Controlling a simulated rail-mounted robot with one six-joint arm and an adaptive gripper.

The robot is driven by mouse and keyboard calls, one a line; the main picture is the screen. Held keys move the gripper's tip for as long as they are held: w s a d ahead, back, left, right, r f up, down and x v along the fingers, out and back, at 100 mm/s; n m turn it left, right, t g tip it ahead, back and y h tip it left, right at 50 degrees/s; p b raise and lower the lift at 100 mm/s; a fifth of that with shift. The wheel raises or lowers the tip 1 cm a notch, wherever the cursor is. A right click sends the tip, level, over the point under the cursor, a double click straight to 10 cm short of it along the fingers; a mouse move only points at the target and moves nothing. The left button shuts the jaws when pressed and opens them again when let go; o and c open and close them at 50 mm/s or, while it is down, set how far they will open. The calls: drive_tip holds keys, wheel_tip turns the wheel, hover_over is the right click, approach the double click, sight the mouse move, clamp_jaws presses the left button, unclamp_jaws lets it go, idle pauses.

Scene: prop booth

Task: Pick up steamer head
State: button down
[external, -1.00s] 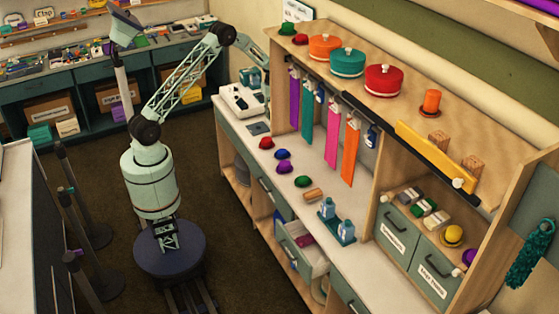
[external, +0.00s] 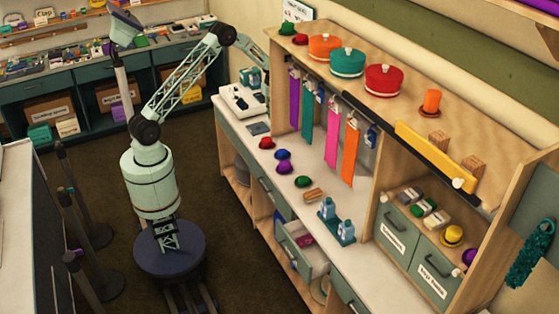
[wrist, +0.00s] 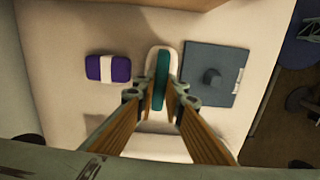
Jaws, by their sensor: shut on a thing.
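The steamer head, which I take to be the long rounded teal and white thing (wrist: 161,62), is in the middle of the wrist view. My gripper (wrist: 162,98) is around its near part, with one wood-coloured finger on each side. The jaws are closed on it, and the fingers hide part of its lower end. It appears close to the pale surface; I cannot tell whether it touches. In the external view my arm reaches to the back left end of the counter, and the gripper is hidden there.
In the wrist view a purple block with a white band (wrist: 108,68) lies left, and a grey square plate with a knob (wrist: 213,86) is close on the right. In the external view, coloured strips (external: 332,135) hang from the shelf and small caps (external: 283,155) line the counter (external: 330,185).

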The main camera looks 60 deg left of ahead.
drive_tip(key=shift+r, duration=0.15)
drive_tip(key=shift+r+p, duration=0.45)
drive_tip(key=shift+r, duration=4.45)
drive_tip(key=shift+a, duration=0.1)
